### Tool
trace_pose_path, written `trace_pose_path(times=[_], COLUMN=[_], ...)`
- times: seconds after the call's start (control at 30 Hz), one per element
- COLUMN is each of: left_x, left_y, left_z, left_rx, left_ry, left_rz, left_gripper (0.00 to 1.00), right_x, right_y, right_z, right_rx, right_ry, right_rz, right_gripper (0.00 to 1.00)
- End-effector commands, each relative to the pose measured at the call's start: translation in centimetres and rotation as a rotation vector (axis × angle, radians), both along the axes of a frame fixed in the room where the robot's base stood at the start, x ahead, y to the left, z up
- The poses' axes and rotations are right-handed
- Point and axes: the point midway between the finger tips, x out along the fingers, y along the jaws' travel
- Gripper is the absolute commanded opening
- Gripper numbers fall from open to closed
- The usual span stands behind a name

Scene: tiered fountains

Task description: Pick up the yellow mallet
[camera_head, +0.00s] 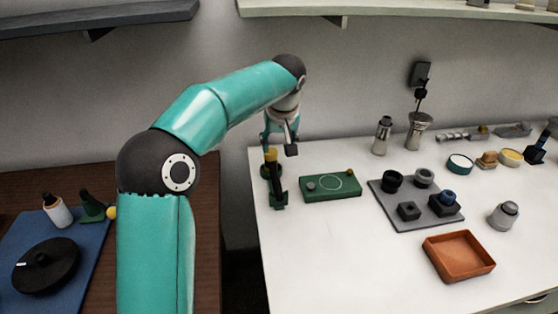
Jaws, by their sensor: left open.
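A small yellow piece (271,156), which may be the yellow mallet's head, shows at the top of a dark green upright object (277,187) near the left edge of the white table. It is too small to tell its full shape. My left gripper (280,142) is open and empty just above and slightly right of it, with its fingers pointing down. I cannot tell whether they touch. A yellow ball-like end (112,212) also shows at the left, beside my arm, which may hide the rest of it. My right gripper is not in view.
On the white table (330,240) are a green board (330,187), a grey tray (400,219) with dark round parts and an orange tray (459,275). A blue mat (30,236) with a black disc (46,267) lies on the brown table. The white table's front left is clear.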

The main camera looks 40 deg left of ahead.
Motion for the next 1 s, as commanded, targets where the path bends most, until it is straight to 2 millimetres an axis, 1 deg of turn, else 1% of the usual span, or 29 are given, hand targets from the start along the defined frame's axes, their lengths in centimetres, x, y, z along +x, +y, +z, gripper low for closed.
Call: trace_pose_path(times=[0.03,0.2,0.4,0.5,0.67,0.73,0.9,1.0], left_x=[0.1,1.0,2.2,2.6,2.8,2.8,2.8,3.2], left_y=[0.3,1.4,2.2,2.4,2.6,2.8,3.4,3.8], left_z=[-1.2,-4.7,-8.1,-9.0,-9.8,-10.3,-12.7,-13.8], left_rx=[-0.001,-0.001,-0.001,-0.002,-0.001,-0.001,-0.001,-0.001], left_ry=[0.005,0.006,0.005,0.003,0.003,0.004,0.005,0.004], left_rz=[0.002,0.001,-0.005,-0.008,-0.009,-0.009,-0.011,-0.011], left_gripper=[0.55,0.55,0.55,0.55,0.55,0.55,0.55,0.55], right_x=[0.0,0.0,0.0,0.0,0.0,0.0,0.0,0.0], right_y=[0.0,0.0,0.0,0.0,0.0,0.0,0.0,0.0], right_z=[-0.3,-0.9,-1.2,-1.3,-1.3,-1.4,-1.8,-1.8], right_rx=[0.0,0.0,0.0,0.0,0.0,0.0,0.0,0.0], right_ry=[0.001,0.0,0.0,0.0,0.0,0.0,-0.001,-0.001], right_rz=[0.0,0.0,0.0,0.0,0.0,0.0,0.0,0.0], right_gripper=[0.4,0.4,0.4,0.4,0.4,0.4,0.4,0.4])
